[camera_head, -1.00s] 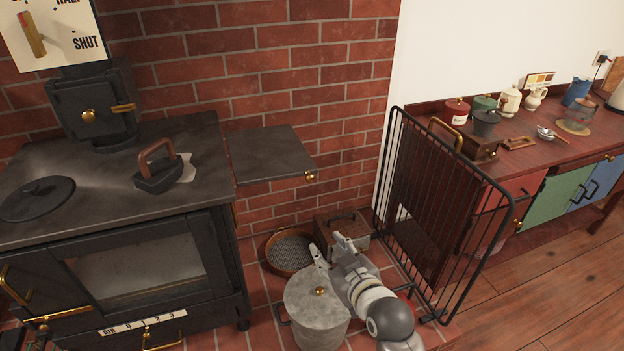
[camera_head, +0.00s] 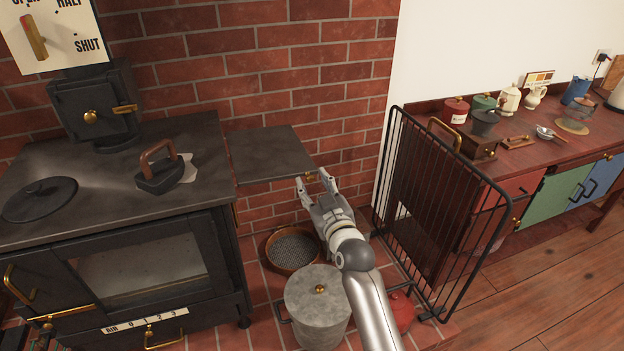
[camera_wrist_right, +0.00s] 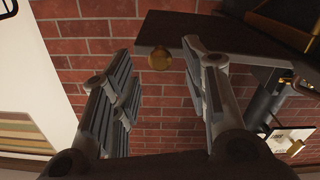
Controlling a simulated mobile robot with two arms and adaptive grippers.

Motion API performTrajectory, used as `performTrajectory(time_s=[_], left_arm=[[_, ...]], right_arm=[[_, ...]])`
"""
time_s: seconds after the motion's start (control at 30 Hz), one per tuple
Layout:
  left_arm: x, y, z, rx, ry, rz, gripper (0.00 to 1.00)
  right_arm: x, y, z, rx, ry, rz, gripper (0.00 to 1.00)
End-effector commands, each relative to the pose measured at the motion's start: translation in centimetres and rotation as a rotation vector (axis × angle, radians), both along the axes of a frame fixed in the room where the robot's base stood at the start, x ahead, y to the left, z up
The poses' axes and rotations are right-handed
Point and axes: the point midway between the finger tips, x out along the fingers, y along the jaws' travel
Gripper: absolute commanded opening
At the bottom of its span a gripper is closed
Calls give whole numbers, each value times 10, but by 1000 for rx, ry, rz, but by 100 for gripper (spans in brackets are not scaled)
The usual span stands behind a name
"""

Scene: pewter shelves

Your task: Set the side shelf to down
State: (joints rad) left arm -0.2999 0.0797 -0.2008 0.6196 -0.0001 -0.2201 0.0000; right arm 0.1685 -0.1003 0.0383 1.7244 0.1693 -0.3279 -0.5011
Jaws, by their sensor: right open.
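The side shelf (camera_head: 268,153) is a dark flat plate standing out level from the right side of the black stove (camera_head: 120,200), against the brick wall. My right gripper (camera_head: 315,181) is open and empty at the shelf's front right corner, just below its edge. In the right wrist view the shelf (camera_wrist_right: 215,38) shows above, and its round brass knob (camera_wrist_right: 159,59) appears between the two open fingers (camera_wrist_right: 165,95), beyond them. I cannot tell whether a finger touches the shelf. In the head view the gripper mostly hides the knob. My left gripper is not in view.
A lidded grey bin (camera_head: 318,305) and a round sieve (camera_head: 292,250) stand on the tiled hearth below the shelf. A black fire guard (camera_head: 440,215) stands to the right. An iron (camera_head: 160,172) rests on the stove top.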

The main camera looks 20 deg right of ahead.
Motion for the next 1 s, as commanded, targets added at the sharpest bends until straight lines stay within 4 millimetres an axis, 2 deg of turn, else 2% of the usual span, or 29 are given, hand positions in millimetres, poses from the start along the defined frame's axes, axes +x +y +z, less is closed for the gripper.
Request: performTrajectory(time_s=[0.2,0.57,0.9,1.0], left_arm=[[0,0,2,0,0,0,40],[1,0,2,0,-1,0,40],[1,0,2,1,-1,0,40],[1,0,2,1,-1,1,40]], right_arm=[[17,0,0,-1,1,0,42],[21,0,-1,0,1,0,42],[21,0,0,-1,1,-1,0],[21,0,0,-1,1,-1,0]])
